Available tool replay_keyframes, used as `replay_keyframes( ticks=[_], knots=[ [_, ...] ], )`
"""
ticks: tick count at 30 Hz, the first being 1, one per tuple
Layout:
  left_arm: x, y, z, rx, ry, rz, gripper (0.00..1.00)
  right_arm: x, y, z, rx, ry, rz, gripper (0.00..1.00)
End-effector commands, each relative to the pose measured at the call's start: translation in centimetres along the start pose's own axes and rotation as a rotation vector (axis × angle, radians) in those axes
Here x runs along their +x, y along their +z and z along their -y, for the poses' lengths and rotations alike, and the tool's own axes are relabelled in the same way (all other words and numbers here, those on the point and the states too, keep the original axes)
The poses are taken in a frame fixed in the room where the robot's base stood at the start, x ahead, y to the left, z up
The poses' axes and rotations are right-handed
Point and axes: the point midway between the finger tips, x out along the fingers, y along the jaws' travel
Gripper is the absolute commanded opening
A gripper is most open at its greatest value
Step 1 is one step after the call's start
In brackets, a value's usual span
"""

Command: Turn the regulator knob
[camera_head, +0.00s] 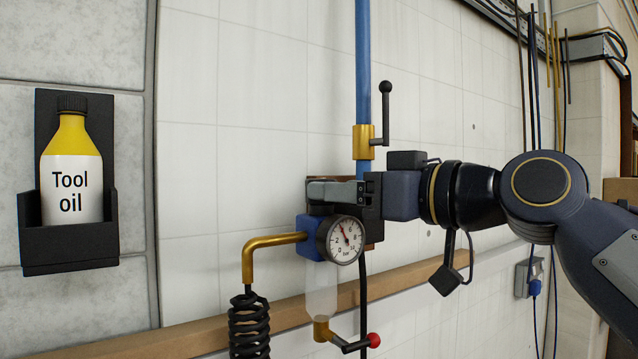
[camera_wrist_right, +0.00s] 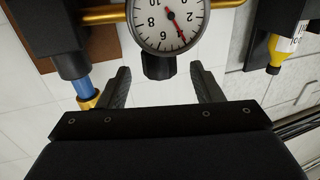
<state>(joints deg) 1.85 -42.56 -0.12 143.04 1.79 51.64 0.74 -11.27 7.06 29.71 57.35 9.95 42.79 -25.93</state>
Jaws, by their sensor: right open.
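The regulator has a blue body (camera_head: 309,238) and a round white pressure gauge (camera_head: 346,240), which also shows at the top of the right wrist view (camera_wrist_right: 171,22). The gauge's red needle points up and left in the head view. The black regulator knob (camera_wrist_right: 158,67) shows below the gauge in the right wrist view. My right gripper (camera_head: 322,190) is open above the regulator; it also shows in the wrist view (camera_wrist_right: 161,72), with the knob between its fingertips and a gap on each side. In the head view the gripper hides the knob. My left gripper is not in view.
A blue pipe (camera_head: 363,70) with a brass valve (camera_head: 364,142) and black lever (camera_head: 385,110) runs above the regulator. A brass tube (camera_head: 270,242) leads to a coiled black hose (camera_head: 249,325). A tool oil bottle (camera_head: 71,170) stands in a black holder (camera_head: 70,250) at the left.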

Motion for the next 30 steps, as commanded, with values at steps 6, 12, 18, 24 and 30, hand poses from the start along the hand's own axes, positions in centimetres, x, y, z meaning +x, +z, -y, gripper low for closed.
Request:
replay_keyframes(
  ticks=[6, 12, 18, 24, 30],
  knots=[
    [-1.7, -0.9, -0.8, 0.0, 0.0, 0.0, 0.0, 3.8, -0.3, 0.1, 0.002, -0.005, 0.004, 0.59],
    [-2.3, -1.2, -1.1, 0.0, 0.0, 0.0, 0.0, 5.7, -0.1, 0.0, 0.001, -0.002, 0.002, 0.59],
    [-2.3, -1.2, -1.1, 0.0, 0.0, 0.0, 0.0, 6.1, 0.0, 0.0, 0.001, -0.001, 0.001, 0.59],
    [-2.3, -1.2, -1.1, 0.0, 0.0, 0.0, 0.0, 6.0, 0.0, 0.0, 0.001, -0.001, 0.001, 0.49],
    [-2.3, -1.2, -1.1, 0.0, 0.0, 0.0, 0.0, 6.0, 0.0, 0.0, 0.001, -0.001, 0.001, 0.23]
  ],
)
